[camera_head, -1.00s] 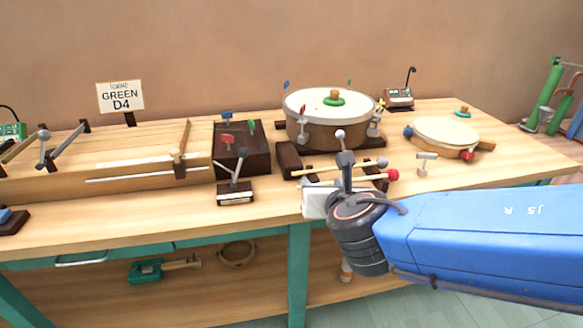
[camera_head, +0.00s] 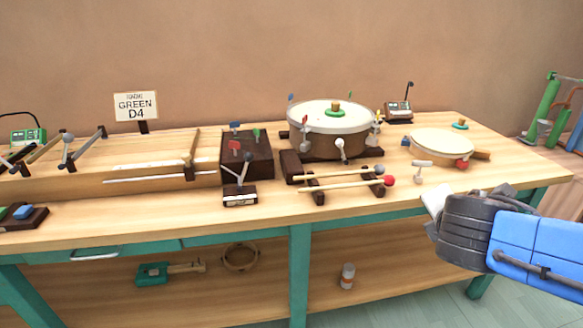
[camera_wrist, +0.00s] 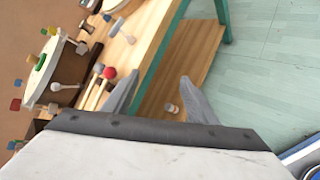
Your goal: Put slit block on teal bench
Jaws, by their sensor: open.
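The teal bench (camera_head: 300,262) has a pale wood top and teal legs and spans the head view. Its edge and leg (camera_wrist: 222,20) show in the wrist view. A dark brown block (camera_head: 247,160) with small coloured flags stands on the bench top, left of the drum. It may be the slit block, but I cannot tell for sure. My gripper (camera_wrist: 160,92) is open and empty, its two grey fingers apart over the bench's front edge and lower shelf. In the head view it is at the right, in front of the bench, its fingertips not clear.
A drum (camera_head: 328,140), a smaller drum (camera_head: 442,148), a mallet rack (camera_head: 318,190) and a long wooden stringed box (camera_head: 110,172) crowd the bench top. The lower shelf holds a teal tool (camera_head: 152,272), a ring (camera_head: 240,257) and a small bottle (camera_head: 347,276). The front right bench top is fairly clear.

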